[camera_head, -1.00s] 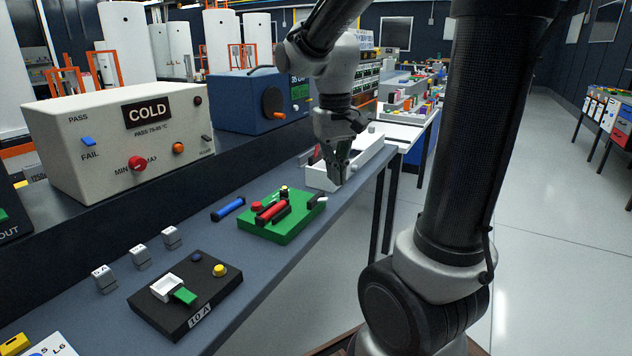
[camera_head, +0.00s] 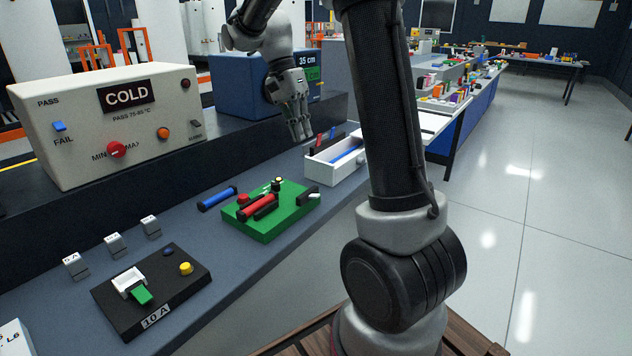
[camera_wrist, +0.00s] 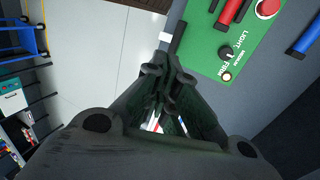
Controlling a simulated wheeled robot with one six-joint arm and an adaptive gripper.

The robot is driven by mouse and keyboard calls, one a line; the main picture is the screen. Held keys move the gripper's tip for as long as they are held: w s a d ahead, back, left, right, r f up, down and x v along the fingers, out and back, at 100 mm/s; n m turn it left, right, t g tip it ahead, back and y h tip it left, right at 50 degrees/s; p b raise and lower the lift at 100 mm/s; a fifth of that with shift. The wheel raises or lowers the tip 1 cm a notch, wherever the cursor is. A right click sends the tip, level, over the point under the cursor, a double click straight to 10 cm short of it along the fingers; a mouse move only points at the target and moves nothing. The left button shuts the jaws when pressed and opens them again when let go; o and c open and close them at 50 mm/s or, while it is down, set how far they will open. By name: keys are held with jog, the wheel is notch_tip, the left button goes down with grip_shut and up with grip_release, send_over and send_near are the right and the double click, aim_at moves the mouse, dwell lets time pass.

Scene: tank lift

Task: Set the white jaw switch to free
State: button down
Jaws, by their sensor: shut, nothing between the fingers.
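The green board (camera_head: 268,228) lies on the bench and carries a red cylinder (camera_head: 257,207) between dark parts. At its right end is a small white switch (camera_head: 314,196) beside a black strip; I take this for the jaw switch. It also shows in the wrist view as a white block (camera_wrist: 165,38) at the board's edge. I cannot read a free mark beside it. My gripper (camera_head: 301,136) is shut and empty, pointing down above and behind the board, apart from it. In the wrist view the fingertips (camera_wrist: 168,80) are close together.
A white tray (camera_head: 335,174) with blue and red pieces stands right of the board. A blue cylinder (camera_head: 217,198) lies to its left. A black 10 A box (camera_head: 152,290) is nearer. The COLD box (camera_head: 75,150) and a blue machine (camera_head: 235,100) stand behind.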

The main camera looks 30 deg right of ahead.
aim_at(314, 196)
dwell(0.3)
jog(key=x, duration=1.4)
